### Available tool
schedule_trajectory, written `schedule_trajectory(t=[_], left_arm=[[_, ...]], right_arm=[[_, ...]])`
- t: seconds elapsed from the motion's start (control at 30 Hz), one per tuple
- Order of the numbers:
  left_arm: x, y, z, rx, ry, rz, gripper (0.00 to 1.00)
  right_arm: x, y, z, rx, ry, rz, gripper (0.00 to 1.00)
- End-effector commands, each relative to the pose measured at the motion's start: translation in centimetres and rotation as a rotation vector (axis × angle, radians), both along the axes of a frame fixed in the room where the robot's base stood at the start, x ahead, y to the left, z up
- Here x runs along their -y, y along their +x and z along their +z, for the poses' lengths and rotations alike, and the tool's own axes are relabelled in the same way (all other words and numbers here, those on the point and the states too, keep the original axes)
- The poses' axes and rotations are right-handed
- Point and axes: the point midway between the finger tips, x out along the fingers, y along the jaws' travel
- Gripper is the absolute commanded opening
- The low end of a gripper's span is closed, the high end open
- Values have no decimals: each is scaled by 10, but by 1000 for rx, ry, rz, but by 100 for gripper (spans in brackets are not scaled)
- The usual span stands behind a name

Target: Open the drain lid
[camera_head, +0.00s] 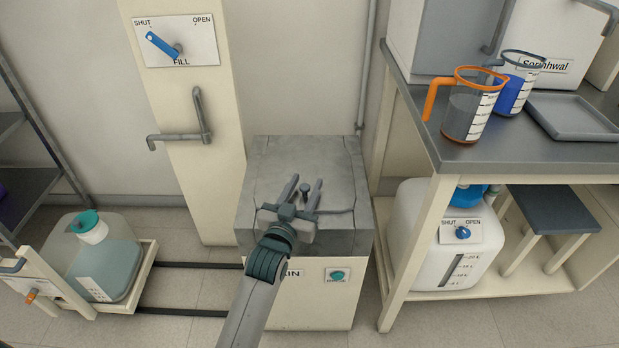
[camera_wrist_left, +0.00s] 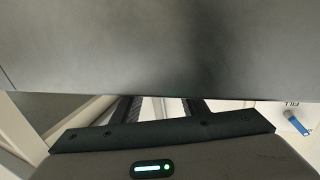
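The drain cabinet (camera_head: 310,312) is a low cream box with a grey metal top at the middle of the head view; its label is partly hidden by my arm. The grey drain lid (camera_head: 300,153) looks closed and flat. A small dark knob (camera_head: 305,191) shows between my left fingers. My left gripper (camera_head: 304,183) is open over the lid, its fingers apart on either side of the knob; I cannot tell whether they touch it. In the left wrist view, a large grey surface (camera_wrist_left: 160,45) hides the fingertips. My right gripper is not in view.
A green button (camera_head: 337,275) is on the cabinet front. A FILL panel (camera_head: 190,52) with a blue lever is on the column behind left. A bench (camera_head: 440,150) with jugs stands at right, a white tank (camera_head: 425,235) under it. A bottle (camera_head: 105,265) sits in a cart at left.

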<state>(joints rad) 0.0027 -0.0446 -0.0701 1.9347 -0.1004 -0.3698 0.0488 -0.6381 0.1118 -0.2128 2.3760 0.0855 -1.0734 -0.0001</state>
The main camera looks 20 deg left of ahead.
Motion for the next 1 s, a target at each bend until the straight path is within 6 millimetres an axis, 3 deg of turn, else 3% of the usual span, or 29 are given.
schedule_trajectory(t=[0.1,0.3,0.67,0.83,1.0], left_arm=[[1,18,0,1,0,0,40],[1,34,0,0,0,0,40],[1,38,0,0,0,0,40],[1,38,0,0,-1,0,4],[1,38,0,0,0,0,0]], right_arm=[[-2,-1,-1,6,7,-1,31],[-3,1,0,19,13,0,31],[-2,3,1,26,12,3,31],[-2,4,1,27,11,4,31],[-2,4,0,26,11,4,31]])
